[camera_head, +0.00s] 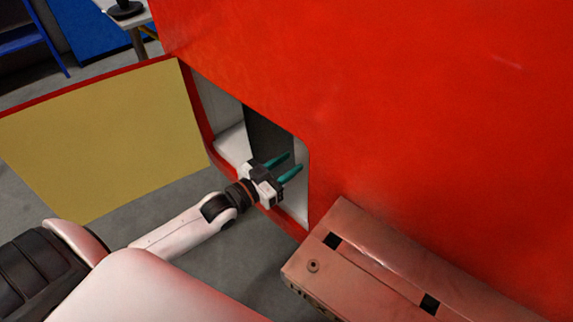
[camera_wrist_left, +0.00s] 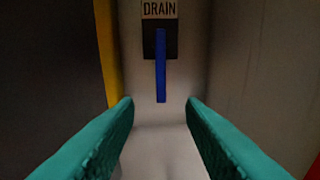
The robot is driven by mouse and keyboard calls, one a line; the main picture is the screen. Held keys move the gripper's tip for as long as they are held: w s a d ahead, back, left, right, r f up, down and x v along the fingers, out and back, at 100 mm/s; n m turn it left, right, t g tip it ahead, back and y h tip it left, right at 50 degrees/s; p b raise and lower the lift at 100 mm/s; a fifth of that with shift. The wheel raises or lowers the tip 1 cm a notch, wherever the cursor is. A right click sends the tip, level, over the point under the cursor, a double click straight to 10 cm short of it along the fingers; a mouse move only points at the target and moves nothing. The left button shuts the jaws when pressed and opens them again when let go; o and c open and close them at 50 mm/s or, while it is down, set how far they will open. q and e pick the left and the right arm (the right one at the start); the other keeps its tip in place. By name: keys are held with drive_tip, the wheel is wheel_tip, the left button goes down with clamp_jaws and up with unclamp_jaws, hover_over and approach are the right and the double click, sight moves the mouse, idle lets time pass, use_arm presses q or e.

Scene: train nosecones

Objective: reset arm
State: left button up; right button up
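My left gripper (camera_head: 290,166) has green fingers and is at the opening of a recessed compartment (camera_head: 232,139) in the red nosecone (camera_head: 370,90). Its fingers are spread apart with nothing between them. In the left wrist view the open fingers (camera_wrist_left: 160,118) point at a blue handle (camera_wrist_left: 160,66) that hangs straight down on the back wall under a "DRAIN" label (camera_wrist_left: 159,9). The handle is beyond the fingertips and apart from them. My right gripper is in neither view.
A hatch door (camera_head: 110,135), yellow inside with a red edge, stands open left of the compartment. A pinkish-red step-like block (camera_head: 375,265) juts out at lower right. A table (camera_head: 128,18) and blue furniture stand at the back left. Grey floor shows below the door.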

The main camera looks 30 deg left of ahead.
use_arm(q)
drive_tip(key=s+d+f+n+g+y, duration=0.1)
drive_tip(key=s+d+f+g+y, duration=0.35)
drive_tip(key=s+f+g, duration=0.45)
drive_tip(key=s+n+g+y, duration=0.15)
drive_tip(key=s+g, duration=0.25)
drive_tip(key=s, duration=1)
wheel_tip(320, 180, down, 22)
drive_tip(key=s+r+g+p, duration=0.1)
drive_tip(key=s+g+p, duration=0.1)
drive_tip(key=p, duration=0.2)
drive_tip(key=s+a+f+g+p, duration=0.1)
drive_tip(key=s+a+f+p, duration=0.1)
drive_tip(key=s+f, duration=1.2)
drive_tip(key=shift+s+a+m+p, duration=0.35)
drive_tip(key=shift+s+a, duration=0.2)
drive_tip(key=shift+s, duration=0.55)
drive_tip(key=shift+f, duration=0.1)
